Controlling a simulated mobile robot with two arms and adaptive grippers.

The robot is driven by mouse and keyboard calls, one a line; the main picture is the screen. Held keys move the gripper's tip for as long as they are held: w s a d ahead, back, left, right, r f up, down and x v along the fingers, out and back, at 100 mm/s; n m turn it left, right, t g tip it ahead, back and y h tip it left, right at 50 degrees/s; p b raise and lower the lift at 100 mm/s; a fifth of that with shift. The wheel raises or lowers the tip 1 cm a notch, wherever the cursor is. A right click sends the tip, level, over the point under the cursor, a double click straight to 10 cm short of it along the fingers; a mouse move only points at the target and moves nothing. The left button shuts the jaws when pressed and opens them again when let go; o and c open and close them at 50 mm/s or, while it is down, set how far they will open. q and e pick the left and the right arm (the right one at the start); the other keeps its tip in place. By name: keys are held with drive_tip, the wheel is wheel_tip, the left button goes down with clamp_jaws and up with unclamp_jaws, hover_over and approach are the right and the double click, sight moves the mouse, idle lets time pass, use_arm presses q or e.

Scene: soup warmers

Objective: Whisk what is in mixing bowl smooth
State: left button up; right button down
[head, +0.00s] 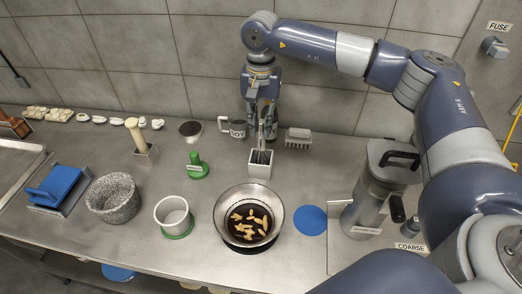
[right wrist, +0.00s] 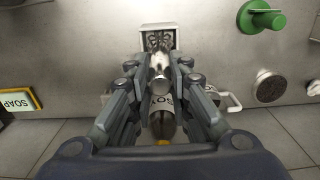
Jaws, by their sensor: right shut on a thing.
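The mixing bowl (head: 252,193) is a wide metal bowl at the front middle of the counter. It holds dark liquid (head: 236,228) with several pale, elongated pieces. My right gripper (head: 265,98) is behind the bowl, pointing down, shut on the metal handle of a whisk (head: 262,132). The whisk's lower end stands in a square grey holder (head: 260,170). In the right wrist view the fingers of the gripper (right wrist: 158,75) close around the shiny handle (right wrist: 160,88), and the wire loops sit inside the holder (right wrist: 174,32). My left gripper is not in view.
A pale cup (head: 173,213) stands left of the bowl, a blue disc (head: 311,220) right. A tall grey machine (head: 368,200) stands further right.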

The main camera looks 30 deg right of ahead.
drive_tip(key=shift+r+p, duration=1.9)
drive_tip(key=shift+r, duration=1.1)
